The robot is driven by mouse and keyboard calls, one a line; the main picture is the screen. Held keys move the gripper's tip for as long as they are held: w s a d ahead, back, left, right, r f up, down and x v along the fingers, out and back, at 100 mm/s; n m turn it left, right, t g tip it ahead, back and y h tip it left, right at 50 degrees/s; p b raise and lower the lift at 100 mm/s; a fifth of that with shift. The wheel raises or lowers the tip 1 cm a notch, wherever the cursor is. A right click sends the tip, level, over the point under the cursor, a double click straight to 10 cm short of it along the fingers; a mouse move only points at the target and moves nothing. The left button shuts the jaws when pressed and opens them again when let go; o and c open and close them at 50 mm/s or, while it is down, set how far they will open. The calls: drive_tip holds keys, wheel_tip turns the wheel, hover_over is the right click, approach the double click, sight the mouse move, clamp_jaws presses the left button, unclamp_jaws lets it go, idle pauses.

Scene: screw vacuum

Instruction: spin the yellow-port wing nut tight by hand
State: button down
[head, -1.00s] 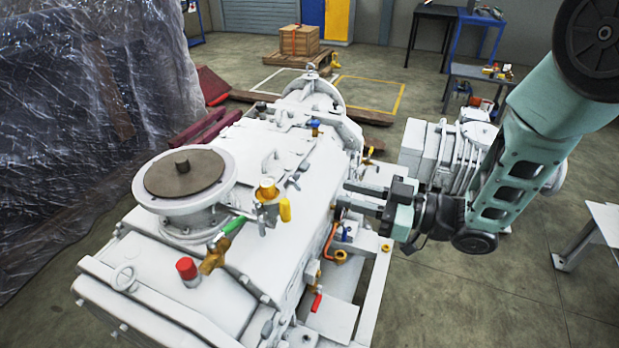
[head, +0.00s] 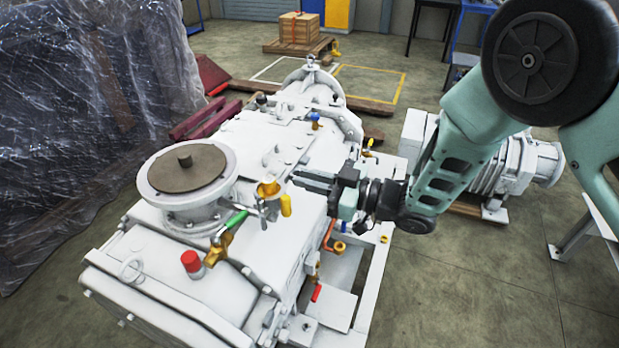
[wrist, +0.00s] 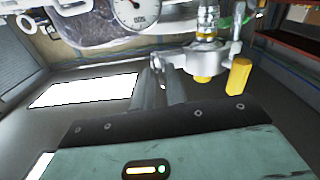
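The yellow port (head: 268,189) stands on top of the white machine, with a yellow handle (head: 285,205) beside it. In the wrist view its pale clamp (wrist: 205,60) is ahead and right of centre, near the yellow handle (wrist: 238,76). A small pale piece, seemingly the wing nut (wrist: 161,63), shows at the clamp's left side, at or just beyond my fingertips. My gripper (head: 300,180) reaches in from the right, its tips close to the port. The fingers (wrist: 160,82) look close together with a narrow gap. I cannot tell whether they touch the nut. The head view hides it behind my gripper.
A round flange (head: 187,175) stands left of the port. A green-handled brass valve (head: 218,245) and a red cap (head: 191,261) are nearer the front. A gauge (wrist: 135,14) shows at the top of the wrist view. A plastic-wrapped load (head: 80,120) stands at left.

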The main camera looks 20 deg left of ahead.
drive_tip(key=shift+m, duration=0.3)
drive_tip(key=m, duration=0.6)
drive_tip(key=shift+w+d, duration=0.1)
drive_tip(key=shift+w, duration=0.1)
drive_tip(key=m, duration=1.8)
drive_tip(key=shift+f+p, duration=0.25)
drive_tip(key=shift+p, duration=0.15)
drive_tip(key=shift+m, duration=0.3)
drive_tip(key=c, duration=1.6)
unclamp_jaws()
